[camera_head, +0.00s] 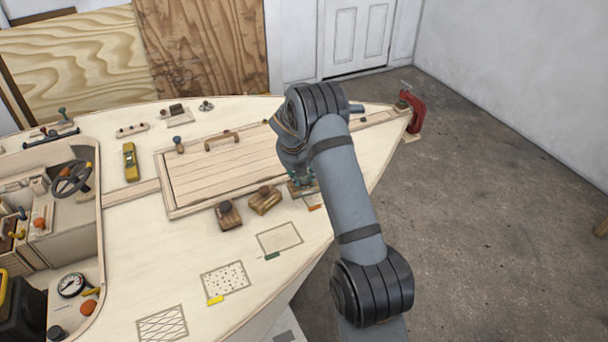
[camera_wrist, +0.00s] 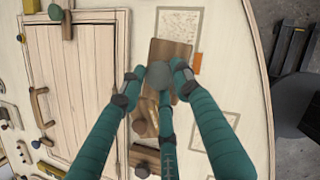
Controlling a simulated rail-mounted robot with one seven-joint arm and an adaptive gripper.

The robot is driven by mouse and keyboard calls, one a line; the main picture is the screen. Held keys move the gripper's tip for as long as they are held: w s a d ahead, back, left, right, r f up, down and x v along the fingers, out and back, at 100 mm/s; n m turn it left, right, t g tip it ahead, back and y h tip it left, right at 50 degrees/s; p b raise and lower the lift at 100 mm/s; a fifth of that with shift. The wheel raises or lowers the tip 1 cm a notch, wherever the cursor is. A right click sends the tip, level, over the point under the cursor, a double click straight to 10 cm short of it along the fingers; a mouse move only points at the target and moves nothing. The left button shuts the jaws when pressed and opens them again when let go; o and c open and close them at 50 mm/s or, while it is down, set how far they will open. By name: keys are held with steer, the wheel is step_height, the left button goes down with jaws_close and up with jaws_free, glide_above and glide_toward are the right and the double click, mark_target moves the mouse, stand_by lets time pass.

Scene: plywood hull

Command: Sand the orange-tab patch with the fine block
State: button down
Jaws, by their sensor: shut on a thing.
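In the wrist view my gripper (camera_wrist: 157,82) has its teal fingers closed around the knob of a brown wooden block (camera_wrist: 171,49). The block's grade cannot be read. The block overlaps the lower part of the orange-tab patch (camera_wrist: 180,22), an outlined rectangle with fine speckles. The orange tab (camera_wrist: 197,64) shows just right of the block. I cannot tell whether the block touches the surface. In the head view my gripper (camera_head: 301,186) is partly hidden by my arm, the orange tab (camera_head: 315,207) shows below it, and most of the patch is hidden.
Two other knobbed wooden blocks (camera_head: 229,216) (camera_head: 265,201) rest on the deck left of my gripper. A green-tab patch (camera_head: 279,238), a yellow-tab dotted patch (camera_head: 223,279) and a hatched patch (camera_head: 163,325) lie nearer. A raised hatch (camera_head: 225,170) and the deck edge flank the work area.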

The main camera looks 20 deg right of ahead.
steer(key=shift+r+p, duration=1.5)
steer(key=shift+r, duration=0.25)
